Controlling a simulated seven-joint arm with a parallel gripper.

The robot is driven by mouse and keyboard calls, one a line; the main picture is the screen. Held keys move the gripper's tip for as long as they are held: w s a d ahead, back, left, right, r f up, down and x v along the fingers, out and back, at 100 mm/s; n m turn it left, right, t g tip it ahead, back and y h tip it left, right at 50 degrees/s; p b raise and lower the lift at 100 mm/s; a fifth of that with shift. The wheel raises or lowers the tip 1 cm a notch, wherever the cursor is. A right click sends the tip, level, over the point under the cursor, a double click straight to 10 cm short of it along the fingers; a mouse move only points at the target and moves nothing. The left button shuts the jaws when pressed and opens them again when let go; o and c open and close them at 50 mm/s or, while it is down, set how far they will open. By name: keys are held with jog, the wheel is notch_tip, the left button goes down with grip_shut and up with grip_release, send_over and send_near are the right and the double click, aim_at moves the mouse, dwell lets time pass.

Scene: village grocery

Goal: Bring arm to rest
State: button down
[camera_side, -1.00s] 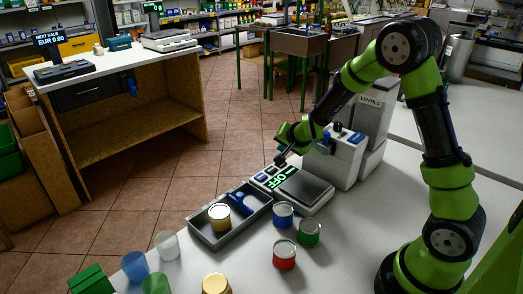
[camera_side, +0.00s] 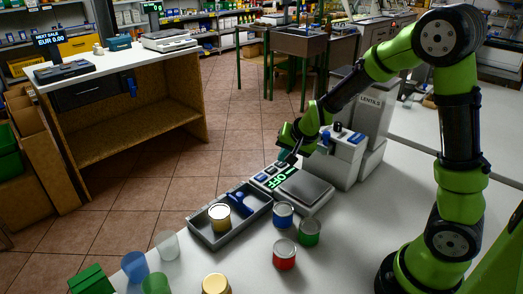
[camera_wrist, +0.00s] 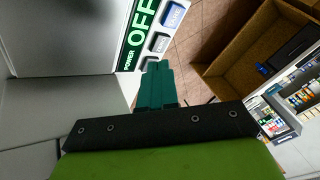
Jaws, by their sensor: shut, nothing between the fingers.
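My gripper (camera_side: 287,157) is shut and empty.
A grey tray (camera_side: 206,240) holds a yellow can (camera_side: 219,217) and a blue item (camera_side: 240,201). Blue (camera_side: 283,214), green (camera_side: 309,232) and red (camera_side: 284,253) cans stand near the scale. A grey-white machine (camera_side: 338,158) stands behind it. Coloured cups are at the front left.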

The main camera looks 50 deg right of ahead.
jog(key=s+a+r+n+y, duration=0.1)
jog(key=s+a+r+n, duration=0.2)
jog(key=s+a+r, duration=0.2)
jog(key=s+a+r+n+y, duration=0.2)
jog(key=s+a+r+n, duration=0.2)
jog(key=s+r, duration=0.6)
jog(key=s+a, duration=0.2)
jog(key=s, duration=0.2)
jog(key=shift+s+t, duration=0.3)
jog(key=shift+t, duration=0.1)
jog(key=shift+a, duration=0.1)
